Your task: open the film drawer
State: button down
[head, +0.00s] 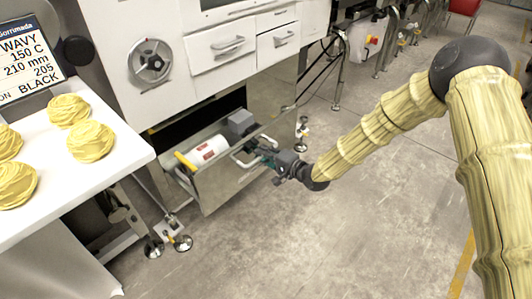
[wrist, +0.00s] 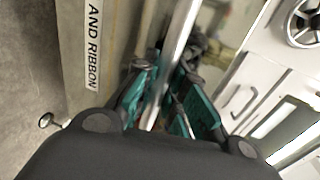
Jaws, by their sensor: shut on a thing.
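The film drawer (head: 222,188) is a low metal drawer under the white machine, pulled out so that its inside shows. In the wrist view the bright bar (wrist: 178,45) runs between the teal fingers (wrist: 165,92). The drawer front (wrist: 120,35) there carries a label ending in "AND RIBBON" (wrist: 93,45). The fingertips are partly hidden in the head view.
White drawers with handles (head: 222,46) and a round handwheel (head: 149,61) are above. A white table (head: 110,165) with several yellow nests and a sign (head: 27,58) stands at left. Machine feet (head: 182,242) stand near the drawer's left. The floor (head: 290,240) in front is clear.

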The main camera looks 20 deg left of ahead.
jog(key=c, duration=1.5)
grip_release()
jog(key=shift+o, duration=0.2)
jog(key=shift+d, duration=0.1)
jog(key=v, duration=1.2)
jog(key=shift+s+f, duration=0.1)
